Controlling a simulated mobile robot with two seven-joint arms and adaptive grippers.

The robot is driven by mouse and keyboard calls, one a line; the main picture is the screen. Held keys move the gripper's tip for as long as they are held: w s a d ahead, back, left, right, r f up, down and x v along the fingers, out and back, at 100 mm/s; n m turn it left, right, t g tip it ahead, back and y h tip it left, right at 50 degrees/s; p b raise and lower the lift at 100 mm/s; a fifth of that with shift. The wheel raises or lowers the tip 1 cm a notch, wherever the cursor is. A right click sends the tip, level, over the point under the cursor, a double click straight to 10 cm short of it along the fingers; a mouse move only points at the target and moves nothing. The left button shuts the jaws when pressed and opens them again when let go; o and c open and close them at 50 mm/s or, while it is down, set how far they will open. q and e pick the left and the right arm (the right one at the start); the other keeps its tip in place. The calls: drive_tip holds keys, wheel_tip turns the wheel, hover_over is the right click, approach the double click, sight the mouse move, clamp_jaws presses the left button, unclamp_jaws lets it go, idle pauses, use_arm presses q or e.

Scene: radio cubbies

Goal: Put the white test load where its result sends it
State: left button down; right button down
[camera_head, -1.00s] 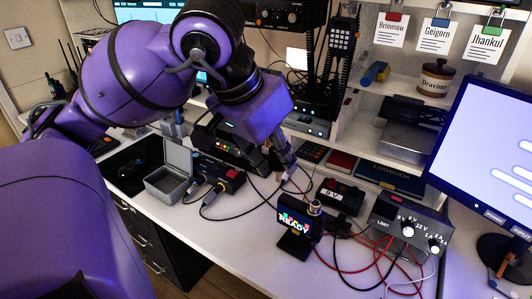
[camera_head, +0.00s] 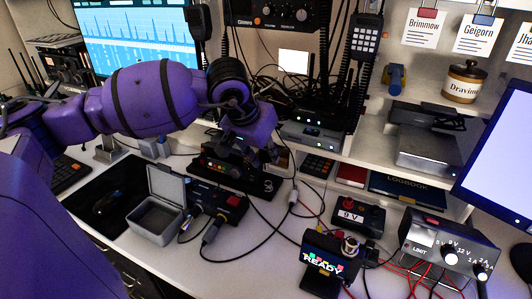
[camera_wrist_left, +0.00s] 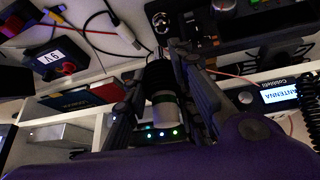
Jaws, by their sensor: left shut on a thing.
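My left gripper (camera_head: 272,155) is shut on a short cylinder in front of the radio gear. In the left wrist view the cylinder (camera_wrist_left: 165,105) is dark at one end with a pale grey-white band, between the two fingers (camera_wrist_left: 160,95); it looks like the test load. In the head view the gripper mostly hides it. A small tester (camera_head: 322,262) stands on the desk with a lit screen reading "READY" and a round metal connector on top. The gripper is behind it, to its left. My right gripper is not in view.
Tags reading Brimmow (camera_head: 427,30), Geigorn (camera_head: 479,36) and a partly cut-off third hang above the shelf. A Dravino jar (camera_head: 464,82) stands on it. An open grey box (camera_head: 158,218), a 9 V unit (camera_head: 352,215), a power supply (camera_head: 448,240) and loose cables crowd the desk.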

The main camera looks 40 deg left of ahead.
use_arm(q)
drive_tip(key=shift+w+a+r, duration=0.1)
drive_tip(key=shift+w+a, duration=0.45)
drive_tip(key=shift+w, duration=0.05)
drive_tip(key=shift+w+a+r, duration=0.1)
drive_tip(key=shift+w+a, duration=0.05)
drive_tip(key=shift+w, duration=0.1)
drive_tip(key=shift+d+r, duration=0.1)
drive_tip(key=shift+d, duration=0.3)
drive_tip(key=shift+a, duration=0.1)
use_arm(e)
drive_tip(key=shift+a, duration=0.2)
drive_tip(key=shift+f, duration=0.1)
